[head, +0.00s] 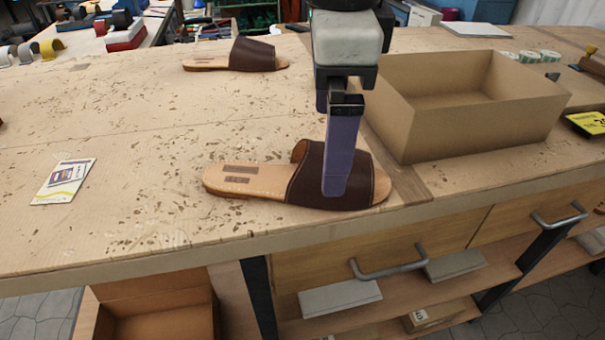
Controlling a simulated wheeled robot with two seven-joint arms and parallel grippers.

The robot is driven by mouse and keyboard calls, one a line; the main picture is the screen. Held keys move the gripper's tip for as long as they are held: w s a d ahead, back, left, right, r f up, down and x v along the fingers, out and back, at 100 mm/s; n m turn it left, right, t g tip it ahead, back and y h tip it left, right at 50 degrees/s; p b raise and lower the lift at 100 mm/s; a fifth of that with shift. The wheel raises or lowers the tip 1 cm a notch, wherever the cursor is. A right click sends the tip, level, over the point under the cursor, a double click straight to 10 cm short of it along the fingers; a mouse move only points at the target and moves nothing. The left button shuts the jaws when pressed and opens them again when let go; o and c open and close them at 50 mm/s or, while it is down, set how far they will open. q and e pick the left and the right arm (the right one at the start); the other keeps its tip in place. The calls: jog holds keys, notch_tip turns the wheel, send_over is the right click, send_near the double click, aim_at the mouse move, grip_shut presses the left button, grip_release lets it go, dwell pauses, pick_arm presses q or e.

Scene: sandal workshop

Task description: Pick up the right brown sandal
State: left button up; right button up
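A brown sandal (285,186) with a tan sole and dark strap lies near the table's front edge, toe to the right. A second brown sandal (252,56) lies at the back of the table, also toe right. My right gripper (337,188) points straight down at the near sandal, and its near purple finger covers part of the strap. The other finger is mostly hidden behind it, so its spacing and any contact with the strap do not show. The near sandal appears to rest on the table. My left gripper is not in view.
An open cardboard box (470,115) stands just right of the near sandal. A card (64,182) lies at the left. A yellow label (588,123) is at the far right. Rolls (530,56) stand behind the box. The table's middle left has only scraps on it.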

aim_at(297, 164)
jog(key=f, duration=0.5)
jog(key=shift+w+a+f, duration=0.1)
jog(key=shift+w+f, duration=0.2)
jog(key=shift+f, duration=0.05)
jog(key=shift+r, duration=0.15)
jog(key=c, duration=1.5)
